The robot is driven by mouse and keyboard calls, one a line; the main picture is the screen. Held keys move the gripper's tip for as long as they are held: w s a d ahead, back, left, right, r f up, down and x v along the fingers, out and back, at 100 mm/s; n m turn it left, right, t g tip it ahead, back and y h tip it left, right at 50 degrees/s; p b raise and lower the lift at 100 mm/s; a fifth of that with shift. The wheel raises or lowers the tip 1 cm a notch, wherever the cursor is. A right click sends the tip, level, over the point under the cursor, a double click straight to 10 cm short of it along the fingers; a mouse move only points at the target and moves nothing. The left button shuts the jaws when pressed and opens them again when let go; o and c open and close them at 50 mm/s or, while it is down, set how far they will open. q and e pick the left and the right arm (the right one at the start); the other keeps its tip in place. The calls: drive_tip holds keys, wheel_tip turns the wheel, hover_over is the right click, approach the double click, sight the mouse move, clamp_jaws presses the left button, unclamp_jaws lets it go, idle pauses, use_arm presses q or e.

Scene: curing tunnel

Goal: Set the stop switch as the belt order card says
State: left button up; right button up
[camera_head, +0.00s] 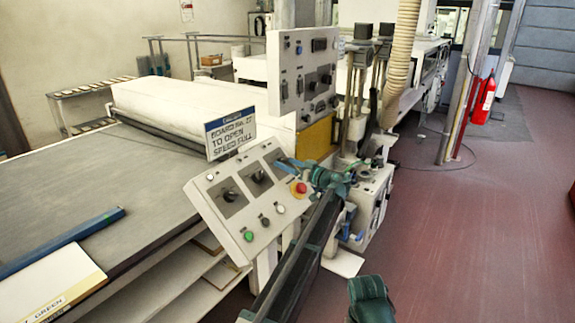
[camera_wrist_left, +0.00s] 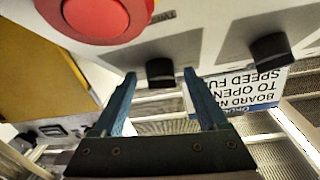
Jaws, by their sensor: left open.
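The belt order card (camera_head: 231,134) stands above the sloped control panel (camera_head: 212,192). Its lower lines read "TO OPEN" and "SPEED FULL"; its board number is blurred. The panel has a dark knob at left (camera_head: 230,195) and one in the middle (camera_head: 259,176). A red button (camera_head: 299,188) is at its right; it also shows in the left wrist view (camera_wrist_left: 95,15). My left gripper (camera_head: 284,163) is open over the panel's upper right. In the left wrist view a dark knob (camera_wrist_left: 160,72) appears between its fingertips; contact is unclear. I cannot tell which control is the stop switch.
A taller switch panel (camera_head: 304,75) rises behind. A grey belt table (camera_head: 60,185) lies at left, with a blue bar (camera_head: 62,242) on it. Green (camera_head: 248,236) and dark buttons line the panel's lower edge. The red floor (camera_head: 470,240) at right is clear.

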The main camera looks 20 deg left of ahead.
use_arm(q)
clamp_jaws()
